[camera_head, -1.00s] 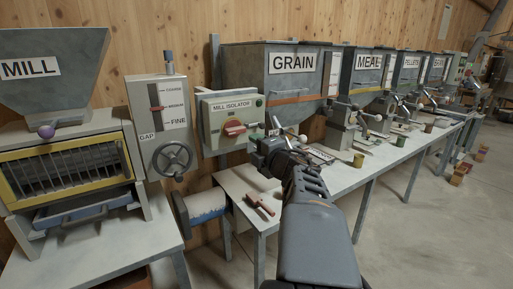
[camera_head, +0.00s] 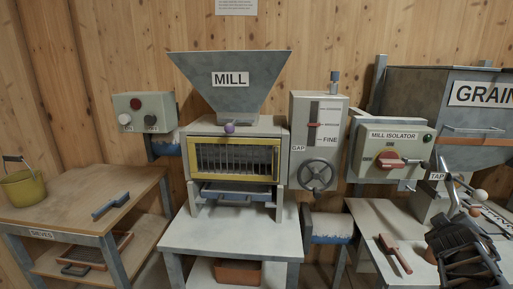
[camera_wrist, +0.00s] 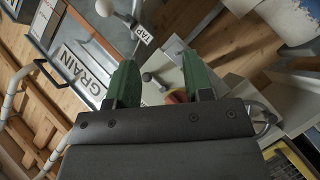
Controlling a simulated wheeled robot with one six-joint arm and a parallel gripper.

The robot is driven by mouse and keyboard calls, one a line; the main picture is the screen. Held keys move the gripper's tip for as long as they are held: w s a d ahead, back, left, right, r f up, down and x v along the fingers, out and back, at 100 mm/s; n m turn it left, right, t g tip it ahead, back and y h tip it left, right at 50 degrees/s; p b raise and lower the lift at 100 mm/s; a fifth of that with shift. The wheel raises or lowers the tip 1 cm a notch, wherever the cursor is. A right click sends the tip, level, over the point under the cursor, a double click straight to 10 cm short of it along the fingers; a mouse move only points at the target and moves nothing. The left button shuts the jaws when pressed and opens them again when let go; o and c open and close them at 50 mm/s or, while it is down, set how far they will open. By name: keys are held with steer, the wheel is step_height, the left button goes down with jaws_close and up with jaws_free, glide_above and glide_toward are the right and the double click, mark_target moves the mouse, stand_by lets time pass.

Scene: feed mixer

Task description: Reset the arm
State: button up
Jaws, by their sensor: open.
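My gripper (camera_wrist: 160,78) shows in the wrist view with its two green fingers apart and nothing between them that it holds. In the head view my dark arm end (camera_head: 462,250) is at the lower right, over the right bench in front of the grain bin; its fingertips are hard to make out there. The mill isolator (camera_head: 372,150) with its red switch (camera_head: 390,160) stands behind and left of it. The red switch (camera_wrist: 174,97) also shows partly between the fingers in the wrist view, beyond them.
A table with a yellow bucket (camera_head: 22,188) is far left.

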steer(key=s+a+g+y+p, duration=0.2)
steer(key=a+y+p, duration=0.1)
steer(key=a, duration=0.7)
steer(key=s+a+r+m+g+y+p, duration=0.1)
steer(key=s+a+g+y+p, duration=0.1)
steer(key=a+p, duration=0.4)
steer(key=s+a+g+y+p, duration=0.2)
steer(key=a+y+p, duration=0.2)
steer(key=a, duration=1.1)
steer(key=shift+r+m+y, duration=0.15)
steer(key=shift+m+y, duration=0.25)
steer(key=shift+y, duration=0.1)
